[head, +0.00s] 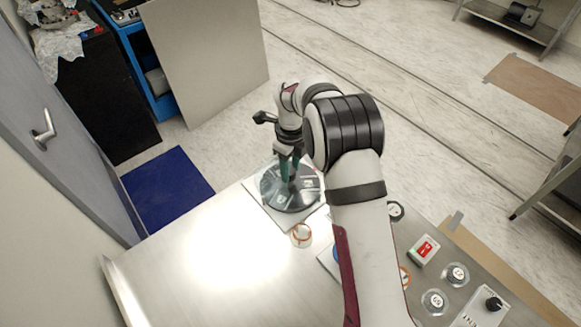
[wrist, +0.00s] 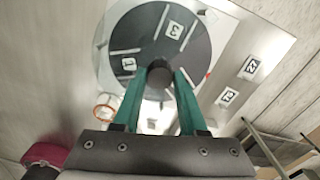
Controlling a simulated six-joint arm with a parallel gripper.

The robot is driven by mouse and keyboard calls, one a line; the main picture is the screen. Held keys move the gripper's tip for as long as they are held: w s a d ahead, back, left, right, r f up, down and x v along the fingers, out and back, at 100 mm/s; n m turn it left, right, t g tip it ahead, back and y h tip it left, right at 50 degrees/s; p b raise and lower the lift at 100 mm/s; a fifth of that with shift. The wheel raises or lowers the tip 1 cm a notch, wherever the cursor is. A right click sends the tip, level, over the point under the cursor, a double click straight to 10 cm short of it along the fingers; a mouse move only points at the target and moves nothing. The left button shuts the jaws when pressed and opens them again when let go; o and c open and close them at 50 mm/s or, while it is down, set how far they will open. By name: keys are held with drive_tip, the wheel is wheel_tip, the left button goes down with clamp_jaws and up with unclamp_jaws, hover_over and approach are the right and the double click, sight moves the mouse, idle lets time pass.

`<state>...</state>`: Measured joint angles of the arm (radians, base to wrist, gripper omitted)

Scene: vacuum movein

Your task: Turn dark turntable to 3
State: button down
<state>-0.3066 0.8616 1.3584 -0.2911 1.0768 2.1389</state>
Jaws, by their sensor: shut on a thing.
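The dark turntable (head: 272,197) is a round dark disc on a pale square plate (head: 258,207) at the table's far edge. In the wrist view the disc (wrist: 120,45) carries white labels, a 3 (wrist: 174,30) and a 1 (wrist: 129,64), with pale radial bars between them. A small red mark (wrist: 208,74) shows at the disc's lower right rim. My gripper (head: 289,172) points down over the disc's middle. In the wrist view its green fingers (wrist: 161,72) are shut on the dark central knob (wrist: 160,74).
An orange-rimmed ring (head: 301,236) lies on the metal table (head: 200,275) near the plate. A red switch box (head: 425,249) and several round dials stand to the right, partly behind my arm. The table's left part is clear.

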drive_tip(key=shift+m, duration=0.3)
drive_tip(key=m, duration=0.3)
drive_tip(key=shift+m, duration=0.3)
drive_tip(key=m, duration=0.4)
drive_tip(key=shift+s+a+m, duration=0.1)
drive_tip(key=shift+m, duration=0.2)
idle(0.3)
drive_tip(key=shift+c, duration=2.2)
unclamp_jaws()
drive_tip(key=shift+r, duration=0.1)
wheel_tip(320, 180, up, 16)
drive_tip(key=shift+f, duration=0.2)
